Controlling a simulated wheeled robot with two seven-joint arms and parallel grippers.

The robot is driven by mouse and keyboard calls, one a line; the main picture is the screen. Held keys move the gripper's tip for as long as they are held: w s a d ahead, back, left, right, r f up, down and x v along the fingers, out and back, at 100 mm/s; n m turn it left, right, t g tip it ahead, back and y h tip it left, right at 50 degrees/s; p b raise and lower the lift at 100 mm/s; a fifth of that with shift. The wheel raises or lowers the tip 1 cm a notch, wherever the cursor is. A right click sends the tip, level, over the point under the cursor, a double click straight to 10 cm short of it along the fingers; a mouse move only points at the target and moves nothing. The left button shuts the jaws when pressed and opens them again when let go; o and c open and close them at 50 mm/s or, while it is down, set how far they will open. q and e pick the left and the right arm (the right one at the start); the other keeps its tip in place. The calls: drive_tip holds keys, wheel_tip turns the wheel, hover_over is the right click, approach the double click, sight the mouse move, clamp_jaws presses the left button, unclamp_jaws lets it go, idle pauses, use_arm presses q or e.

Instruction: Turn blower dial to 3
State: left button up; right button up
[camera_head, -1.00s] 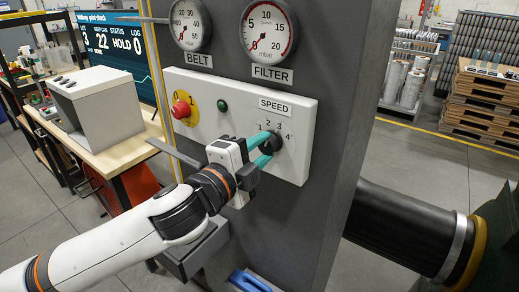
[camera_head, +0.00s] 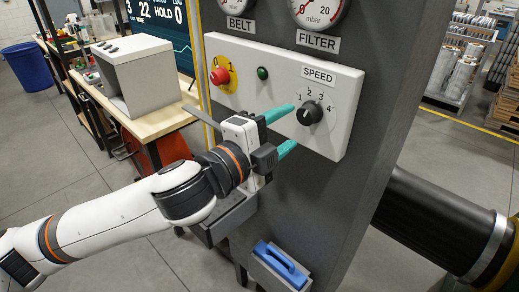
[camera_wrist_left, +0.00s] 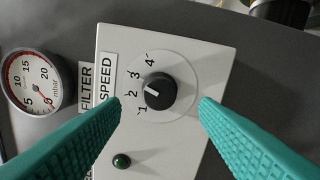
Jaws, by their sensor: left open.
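The blower dial is a black round knob (camera_head: 309,113) on the white panel, under the SPEED label (camera_head: 318,74), with numbers 1 to 4 around it. It shows whole in the left wrist view (camera_wrist_left: 160,91). Its pale pointer mark faces the 2 to 3 side of the scale; I cannot tell exactly which number. My left gripper (camera_head: 293,126) has two teal fingers, open and empty, in front of the panel and a little left of the dial. In the wrist view its fingers (camera_wrist_left: 160,102) stand apart on both sides of the knob, not touching it. My right gripper is not in view.
A red stop button (camera_head: 219,76) and a green button (camera_head: 262,73) sit left on the panel. Filter gauge (camera_head: 318,8) is above. A blue-handled item (camera_head: 281,262) is low on the cabinet, and a black duct (camera_head: 435,220) lies right. A workbench (camera_head: 150,122) stands left.

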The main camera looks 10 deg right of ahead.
use_arm(q)
drive_tip(key=b+v, duration=0.1)
drive_tip(key=v, duration=0.6)
drive_tip(key=shift+b, duration=0.35)
drive_tip(key=shift+s+a+f, duration=0.1)
drive_tip(key=shift+a, duration=0.05)
